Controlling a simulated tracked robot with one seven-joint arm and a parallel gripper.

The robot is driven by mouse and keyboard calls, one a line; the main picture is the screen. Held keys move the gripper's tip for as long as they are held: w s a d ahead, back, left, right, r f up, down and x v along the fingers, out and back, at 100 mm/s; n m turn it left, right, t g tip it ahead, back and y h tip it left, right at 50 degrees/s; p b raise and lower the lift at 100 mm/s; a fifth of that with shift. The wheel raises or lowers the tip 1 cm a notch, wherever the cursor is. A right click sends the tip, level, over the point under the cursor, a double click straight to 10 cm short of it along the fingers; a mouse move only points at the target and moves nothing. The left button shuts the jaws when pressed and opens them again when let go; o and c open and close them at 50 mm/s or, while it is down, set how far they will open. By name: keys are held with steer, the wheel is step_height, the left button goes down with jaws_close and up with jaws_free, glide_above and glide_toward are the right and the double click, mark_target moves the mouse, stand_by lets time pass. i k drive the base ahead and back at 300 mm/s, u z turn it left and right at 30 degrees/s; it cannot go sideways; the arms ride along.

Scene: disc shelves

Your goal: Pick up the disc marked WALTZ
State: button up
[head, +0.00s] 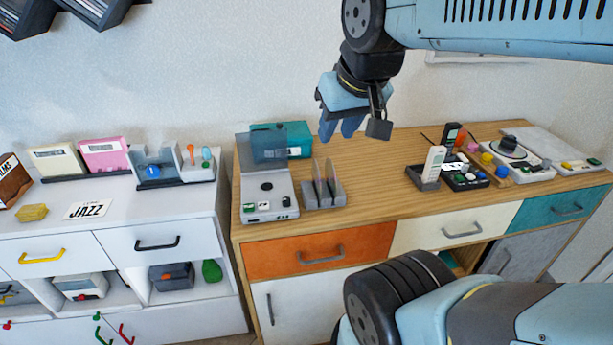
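No marking reading WALTZ can be made out in the head view. Thin grey discs or plates (323,183) stand upright in a small grey rack (338,201) on the wooden cabinet top; their faces are seen nearly edge-on. Beside the rack on its left is a grey player (266,196) with its dark see-through lid raised. My gripper (341,136) hangs above the back of the cabinet, up and to the right of the rack, and touches nothing.
A teal box (283,139) stands behind the player. Phones and small devices (466,176) crowd the cabinet's right side. The middle of the wooden top (375,175) is clear. A white cabinet (120,229) at left bears a JAZZ card (88,209) and several devices.

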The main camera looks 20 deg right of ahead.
mark_target(316, 180)
steer(key=z, duration=0.4)
steer(key=i, duration=0.15)
steer(key=u, duration=2.6)
steer(key=k, duration=1.3)
steer(key=z, duration=0.3)
